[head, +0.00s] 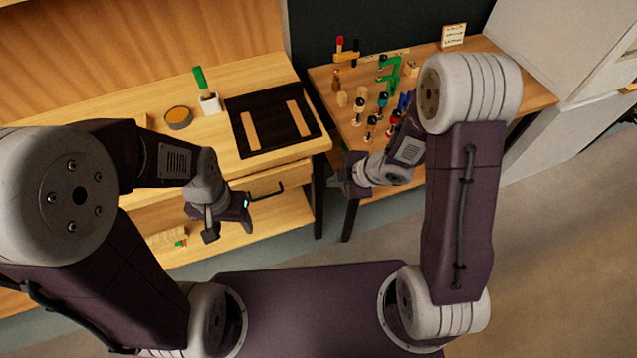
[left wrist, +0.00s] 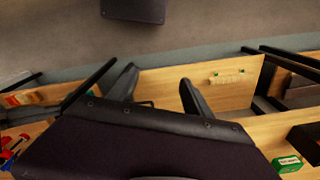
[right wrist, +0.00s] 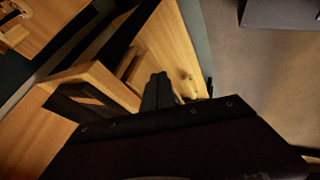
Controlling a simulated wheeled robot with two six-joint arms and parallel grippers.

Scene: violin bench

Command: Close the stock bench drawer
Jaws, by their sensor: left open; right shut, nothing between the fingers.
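The stock bench drawer (head: 292,178) is a pale wooden drawer under the right part of the left bench's top. It has a dark bar handle (head: 270,193). It seems to stand out a little from the bench; how far is hard to tell. My left gripper (head: 232,222) is open and empty, just left of the handle and apart from it. Its spread fingers show in the left wrist view (left wrist: 158,88). My right gripper (head: 345,178) is shut and empty, to the right of the drawer near the gap between the benches. Its closed fingers show in the right wrist view (right wrist: 158,92).
The left bench top (head: 230,150) carries a black mat (head: 273,120) with two wooden strips, a white pot (head: 209,103) and a round tin (head: 178,117). The right bench (head: 490,85) holds several tools and clamps. A low shelf (head: 215,240) lies below the drawer. Open floor (head: 540,220) lies right.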

